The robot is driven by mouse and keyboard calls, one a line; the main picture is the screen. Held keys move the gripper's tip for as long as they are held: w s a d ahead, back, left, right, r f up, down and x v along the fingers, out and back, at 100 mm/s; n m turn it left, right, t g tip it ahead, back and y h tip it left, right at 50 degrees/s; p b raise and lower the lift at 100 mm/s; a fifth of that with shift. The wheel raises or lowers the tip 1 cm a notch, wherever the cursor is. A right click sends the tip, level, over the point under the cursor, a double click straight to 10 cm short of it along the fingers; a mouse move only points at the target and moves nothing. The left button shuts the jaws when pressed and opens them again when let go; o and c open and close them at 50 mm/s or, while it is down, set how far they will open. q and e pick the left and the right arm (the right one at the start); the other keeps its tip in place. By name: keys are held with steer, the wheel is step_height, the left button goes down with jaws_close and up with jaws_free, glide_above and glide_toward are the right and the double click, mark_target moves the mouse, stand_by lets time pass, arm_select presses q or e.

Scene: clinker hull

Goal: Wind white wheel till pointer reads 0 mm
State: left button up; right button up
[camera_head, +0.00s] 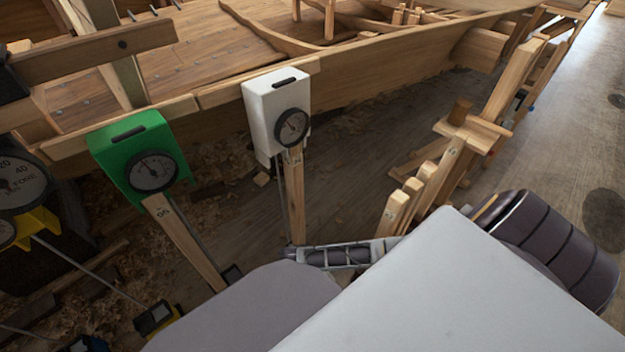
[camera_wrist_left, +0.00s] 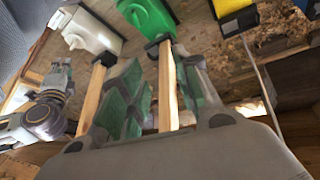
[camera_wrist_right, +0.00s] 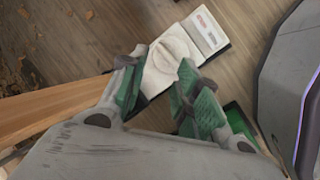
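The white gauge box (camera_head: 272,105) stands on a wooden post in the head view. Its dark round dial (camera_head: 292,128) has a pointer, but its figures are too small to read. In the right wrist view the white wheel (camera_wrist_right: 174,50) sits on a low unit with a label, just beyond the fingertips. My right gripper (camera_wrist_right: 158,72) is open, its green-padded fingers apart on either side of the near edge of the wheel; contact cannot be told. In the head view it is low near the white post's foot (camera_head: 296,225).
A green gauge box (camera_head: 138,150) stands left of the white one; a yellow gauge (camera_head: 38,222) is further left. The planked hull (camera_head: 380,65) runs behind. Wooden trestle posts (camera_head: 425,180) stand to the right. Shavings litter the floor.

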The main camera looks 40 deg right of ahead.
arm_select(q)
steer(key=shift+s+a+f+g, duration=0.35)
steer(key=shift+s+a+g, duration=0.2)
steer(key=shift+s, duration=0.2)
arm_select(e)
steer(key=shift+w+a+r+n+y, duration=0.1)
steer(key=shift+a+n, duration=0.2)
steer(key=shift+n, duration=1.75)
steer(key=shift+s+a+n+y, duration=0.1)
steer(key=shift+a+n, duration=0.25)
steer(key=shift+n, duration=1.65)
steer(key=shift+w+a+r+n+y, duration=0.1)
steer(key=shift+a+n, duration=0.2)
steer(key=shift+n, duration=1.75)
steer(key=shift+f, duration=0.1)
